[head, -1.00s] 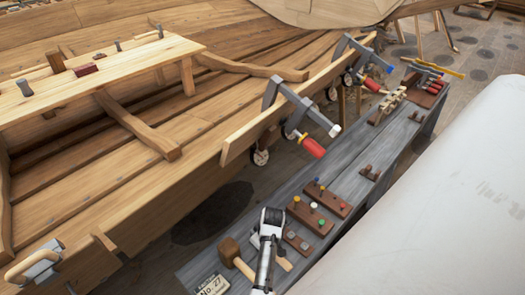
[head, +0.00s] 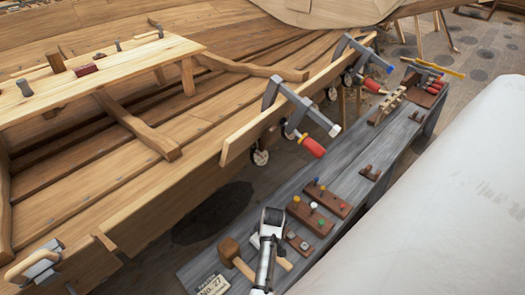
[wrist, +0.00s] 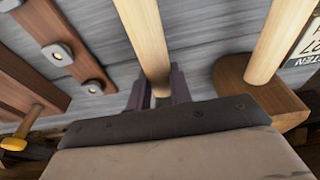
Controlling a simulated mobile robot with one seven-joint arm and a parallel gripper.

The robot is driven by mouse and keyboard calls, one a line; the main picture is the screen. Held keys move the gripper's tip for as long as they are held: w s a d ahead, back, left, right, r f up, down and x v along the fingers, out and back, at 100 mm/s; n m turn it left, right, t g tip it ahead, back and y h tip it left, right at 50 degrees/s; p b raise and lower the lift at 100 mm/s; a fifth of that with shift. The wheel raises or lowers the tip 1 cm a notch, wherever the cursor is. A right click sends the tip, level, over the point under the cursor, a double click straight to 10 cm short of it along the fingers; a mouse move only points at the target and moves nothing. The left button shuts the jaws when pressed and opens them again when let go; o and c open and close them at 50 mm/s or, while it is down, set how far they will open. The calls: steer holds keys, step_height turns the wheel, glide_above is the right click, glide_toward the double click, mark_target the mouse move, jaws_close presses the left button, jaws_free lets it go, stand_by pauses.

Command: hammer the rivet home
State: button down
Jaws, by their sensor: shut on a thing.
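My gripper (wrist: 157,92) is shut on a pale round wooden handle (wrist: 143,35), low over the grey bench. The handle's free end (head: 286,264) shows just right of my arm in the head view. The head of this held tool is hidden behind my gripper and arm. A wooden mallet (head: 230,251) lies beside it on the left; its head also shows in the wrist view (wrist: 262,97). A block with grey square plates (head: 298,241) lies right of my gripper. I cannot tell which piece is the rivet.
Two brown boards with coloured pegs, one nearer (head: 310,218) and one farther (head: 333,200), lie on the grey bench (head: 352,185). Red-handled clamps (head: 312,146) hang off the hull plank (head: 245,130). A white surface (head: 450,200) fills the right.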

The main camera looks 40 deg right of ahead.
steer(key=shift+r+p, duration=0.75)
steer(key=shift+p, duration=0.05)
steer(key=p+v, duration=0.2)
steer(key=w+p+v, duration=0.1)
steer(key=p+v, duration=0.1)
steer(key=v, duration=0.1)
steer(key=p+v, duration=0.2)
steer(key=p, duration=0.1)
steer(key=shift+w+r, duration=0.3)
steer(key=shift+r, duration=0.25)
steer(key=c, duration=1.9)
jaws_free()
jaws_close()
steer(key=shift+f, duration=0.1)
